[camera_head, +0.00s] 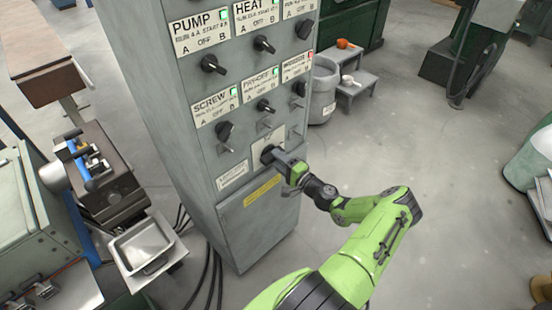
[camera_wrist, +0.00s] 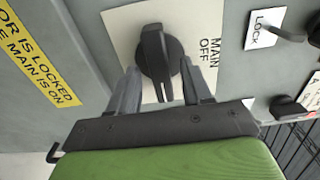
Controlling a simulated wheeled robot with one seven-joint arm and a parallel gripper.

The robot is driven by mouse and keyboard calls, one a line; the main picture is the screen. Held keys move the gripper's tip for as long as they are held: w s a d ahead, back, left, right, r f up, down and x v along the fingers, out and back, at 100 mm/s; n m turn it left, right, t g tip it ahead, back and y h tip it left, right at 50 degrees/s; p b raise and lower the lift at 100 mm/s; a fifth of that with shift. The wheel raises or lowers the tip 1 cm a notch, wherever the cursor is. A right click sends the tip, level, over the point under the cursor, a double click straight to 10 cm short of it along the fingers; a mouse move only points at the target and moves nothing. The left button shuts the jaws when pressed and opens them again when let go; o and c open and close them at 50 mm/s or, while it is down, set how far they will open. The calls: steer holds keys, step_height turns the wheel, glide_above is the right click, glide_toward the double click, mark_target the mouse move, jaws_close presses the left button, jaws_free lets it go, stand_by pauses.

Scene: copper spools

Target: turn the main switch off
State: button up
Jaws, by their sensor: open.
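The main switch is a black rotary knob (camera_wrist: 155,50) on a cream plate (camera_wrist: 118,22) marked MAIN and OFF, on the grey cabinet's lower front. In the wrist view the lettering is turned sideways, to the right of the knob.
The cabinet (camera_head: 175,100) carries several other knobs and lamps above, close to my gripper. A yellow warning label (camera_head: 262,190) is below. A LOCK label (camera_wrist: 264,28) with a lever is beside the plate. A grey bin (camera_head: 323,92) stands behind.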

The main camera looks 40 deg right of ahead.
steer(key=shift+w, duration=0.8)
steer(key=shift+c, duration=0.5)
jaws_close()
